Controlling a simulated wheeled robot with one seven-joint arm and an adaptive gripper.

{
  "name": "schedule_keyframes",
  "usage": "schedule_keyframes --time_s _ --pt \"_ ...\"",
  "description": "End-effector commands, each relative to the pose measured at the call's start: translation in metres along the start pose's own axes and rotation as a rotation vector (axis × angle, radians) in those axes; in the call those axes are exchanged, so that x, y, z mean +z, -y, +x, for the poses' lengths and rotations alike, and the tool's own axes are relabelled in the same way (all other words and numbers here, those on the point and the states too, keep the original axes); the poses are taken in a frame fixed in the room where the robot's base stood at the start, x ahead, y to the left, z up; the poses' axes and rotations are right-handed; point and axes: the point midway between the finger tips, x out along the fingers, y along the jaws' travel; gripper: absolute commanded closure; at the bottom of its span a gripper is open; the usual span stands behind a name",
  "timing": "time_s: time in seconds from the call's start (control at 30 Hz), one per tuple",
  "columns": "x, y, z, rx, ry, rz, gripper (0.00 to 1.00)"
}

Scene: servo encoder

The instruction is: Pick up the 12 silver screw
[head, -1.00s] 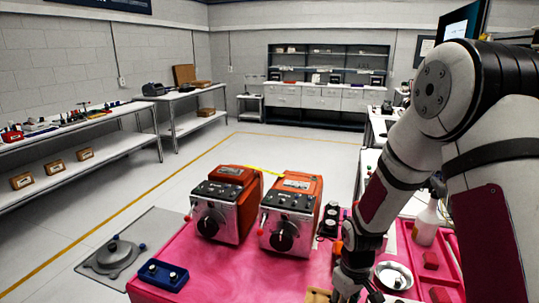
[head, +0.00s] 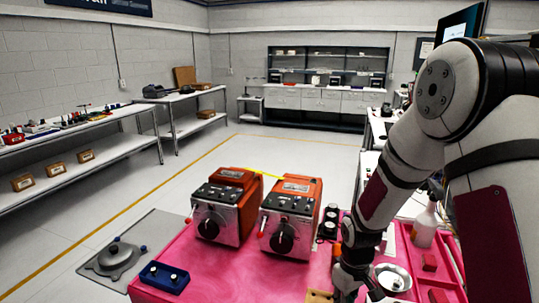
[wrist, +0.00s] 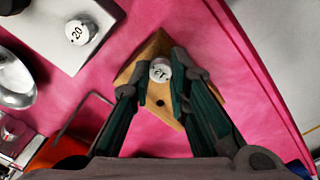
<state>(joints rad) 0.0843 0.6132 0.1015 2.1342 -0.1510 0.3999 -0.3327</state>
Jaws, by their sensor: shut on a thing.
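The silver screw (wrist: 160,70) has a round pale head with a marking that looks like 12, seen rotated. In the wrist view it sits between the two fingertips of my gripper (wrist: 162,66), which are shut on it. A wooden block (wrist: 158,102) with a dark hole lies just beneath; I cannot tell whether the screw is still seated in it. In the head view my gripper (head: 347,290) is at the bottom edge, beside the wooden block (head: 318,297), and the screw is hidden there.
A white block with a round knob marked 20 (wrist: 75,33) is at upper left in the wrist view. A metal bowl (head: 393,278) stands right of my gripper. Two orange machines (head: 290,218) and a blue tray (head: 164,277) stand left on the pink table (head: 215,285).

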Motion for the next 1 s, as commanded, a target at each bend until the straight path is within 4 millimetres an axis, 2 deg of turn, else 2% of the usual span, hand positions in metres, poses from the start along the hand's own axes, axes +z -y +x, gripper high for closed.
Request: schedule_keyframes --time_s 0.4,0.87,1.0 --pt "0.001 0.001 -0.038 0.0 -0.001 0.0 1.0" --pt "0.0 0.0 -0.042 0.0 0.0 -0.001 1.0" --pt "-0.006 -0.004 -0.046 0.001 0.0 -0.012 1.0"
